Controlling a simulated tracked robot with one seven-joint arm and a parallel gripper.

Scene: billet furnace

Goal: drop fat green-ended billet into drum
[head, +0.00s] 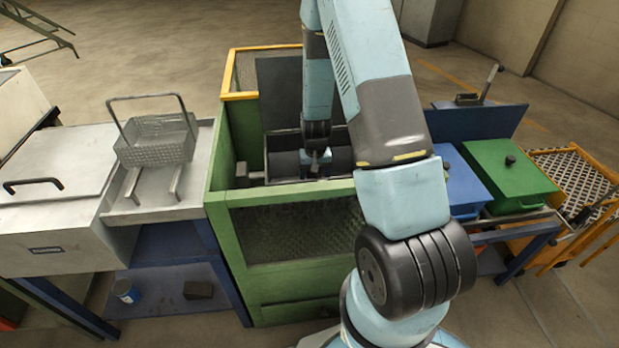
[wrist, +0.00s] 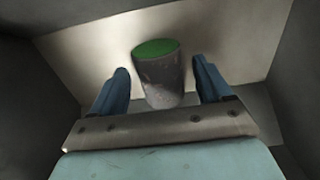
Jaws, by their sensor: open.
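The fat billet (wrist: 162,80) shows in the wrist view as a short, thick dark-grey cylinder with a green end. It lies between the two blue fingertips of my gripper (wrist: 160,85), with gaps on both sides. My gripper is open and does not hold it. In the head view my gripper (head: 316,160) reaches down into the green-framed machine (head: 290,245). A dark grey open-topped vessel there, apparently the drum (head: 282,164), is partly hidden by my arm. The billet cannot be made out in the head view.
A wire basket (head: 157,138) stands on a metal stand at left, beside a white lidded box (head: 50,172). A blue box (head: 457,180) and a green lidded box (head: 510,175) stand at right. In the wrist view, grey walls close in around my gripper.

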